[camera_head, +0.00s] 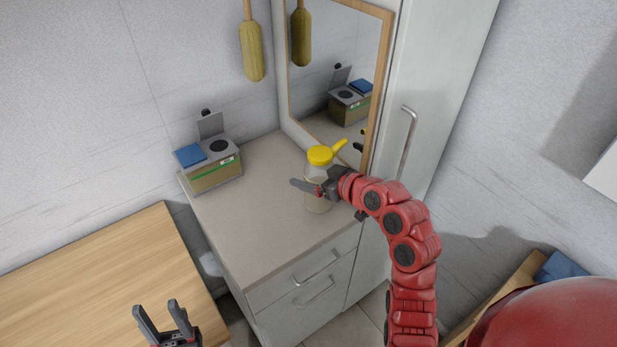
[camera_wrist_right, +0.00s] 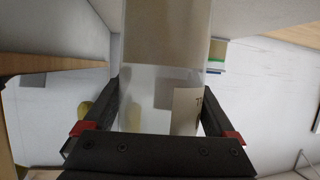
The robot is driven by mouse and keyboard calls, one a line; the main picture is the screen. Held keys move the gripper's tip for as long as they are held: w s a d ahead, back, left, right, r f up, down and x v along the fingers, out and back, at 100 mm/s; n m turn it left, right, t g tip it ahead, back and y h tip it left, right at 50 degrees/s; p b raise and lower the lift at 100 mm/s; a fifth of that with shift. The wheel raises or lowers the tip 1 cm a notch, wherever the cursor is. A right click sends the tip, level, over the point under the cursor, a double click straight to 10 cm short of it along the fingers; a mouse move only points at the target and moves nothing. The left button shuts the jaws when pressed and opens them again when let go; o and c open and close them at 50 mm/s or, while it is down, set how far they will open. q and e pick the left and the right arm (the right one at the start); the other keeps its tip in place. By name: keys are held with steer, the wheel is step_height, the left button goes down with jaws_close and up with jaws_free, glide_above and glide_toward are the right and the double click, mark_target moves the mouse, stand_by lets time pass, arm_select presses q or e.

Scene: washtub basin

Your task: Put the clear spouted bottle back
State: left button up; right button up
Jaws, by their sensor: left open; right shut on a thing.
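The clear spouted bottle (camera_head: 319,197) has a yellow lid and yellow spout pointing up to the right. It is upright over the grey cabinet top (camera_head: 262,226), near the mirror; I cannot tell whether its base touches the surface. My right gripper (camera_head: 316,189) is shut around the bottle's body, one finger on each side. In the right wrist view the clear bottle (camera_wrist_right: 160,82) fills the space between the fingers, with a beige label partly showing. My left gripper (camera_head: 157,306) is open and empty at the bottom left, near the wooden table's edge.
A box with a grey lid and blue item (camera_head: 214,170) stands at the cabinet's back left. A mirror (camera_head: 335,70) is behind the bottle. A yellow-green brush (camera_head: 252,50) hangs on the wall. A wooden table (camera_head: 100,285) is at left; the front cabinet top is clear.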

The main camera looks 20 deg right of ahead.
steer(key=w+f+p, duration=0.1)
steer(key=w+f, duration=0.1)
steer(key=f, duration=0.1)
steer(key=shift+w+f+p, duration=0.1)
steer(key=shift+w+p, duration=0.2)
steer(key=shift+p, duration=0.05)
steer(key=shift+f, duration=0.2)
steer(key=shift+f, duration=0.1)
steer(key=shift+f+b, duration=0.1)
steer(key=shift+b, duration=0.2)
steer(key=o, duration=1.4)
